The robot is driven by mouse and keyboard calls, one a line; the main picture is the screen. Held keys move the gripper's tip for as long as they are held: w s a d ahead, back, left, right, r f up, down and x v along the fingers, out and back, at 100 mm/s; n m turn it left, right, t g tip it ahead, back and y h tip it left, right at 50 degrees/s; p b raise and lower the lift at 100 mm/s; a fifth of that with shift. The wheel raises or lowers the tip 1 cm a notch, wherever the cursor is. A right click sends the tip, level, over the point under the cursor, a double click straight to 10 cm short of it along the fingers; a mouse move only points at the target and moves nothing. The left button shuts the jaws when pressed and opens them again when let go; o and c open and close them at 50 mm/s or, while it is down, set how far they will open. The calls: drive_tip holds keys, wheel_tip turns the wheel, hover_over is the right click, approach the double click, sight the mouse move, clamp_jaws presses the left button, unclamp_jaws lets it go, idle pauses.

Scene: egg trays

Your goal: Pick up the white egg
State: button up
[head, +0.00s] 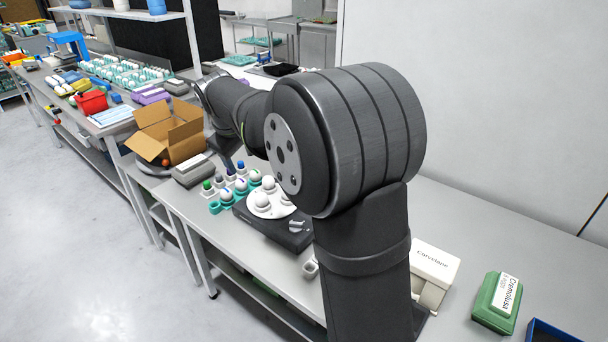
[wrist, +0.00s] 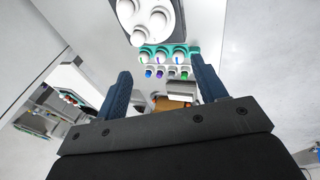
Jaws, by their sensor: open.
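Several white eggs are in view, and I cannot tell which one the task means. Some sit on a round white plate (head: 262,210) on a dark device, such as the white egg (head: 268,183); in the wrist view a white egg (wrist: 158,20) is there too. Other white eggs (head: 226,195) stand in a teal holder (head: 214,207), also seen in the wrist view (wrist: 143,52). My gripper (wrist: 160,70) is open, with nothing seen between its two dark blue fingers. The eggs appear beyond the fingertips, apart from them. My arm hides part of the plate in the head view.
Small bottles with coloured caps (head: 207,186) stand behind the holder. A grey box (head: 194,171) and an open cardboard box (head: 168,130) are farther back. A white carton (head: 436,262) and a green carton (head: 497,303) are at the right. The bench between them is bare.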

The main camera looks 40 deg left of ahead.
drive_tip(key=m+g+h, duration=0.2)
hover_over(260, 194)
drive_tip(key=s, duration=0.2)
wheel_tip(260, 194, down, 5)
drive_tip(key=f, duration=0.4)
drive_tip(key=w+f, duration=0.1)
drive_tip(key=f, duration=0.6)
drive_tip(key=shift+w+d+f, duration=0.2)
drive_tip(key=shift+w+f, duration=0.15)
drive_tip(key=shift+f, duration=0.05)
drive_tip(key=shift+w+a+f, duration=0.15)
drive_tip(key=shift+a+f, duration=0.05)
drive_tip(key=shift+f, duration=1.1)
drive_tip(key=shift+w+a+f, duration=0.15)
drive_tip(key=shift+f, duration=1.15)
drive_tip(key=c, duration=0.8)
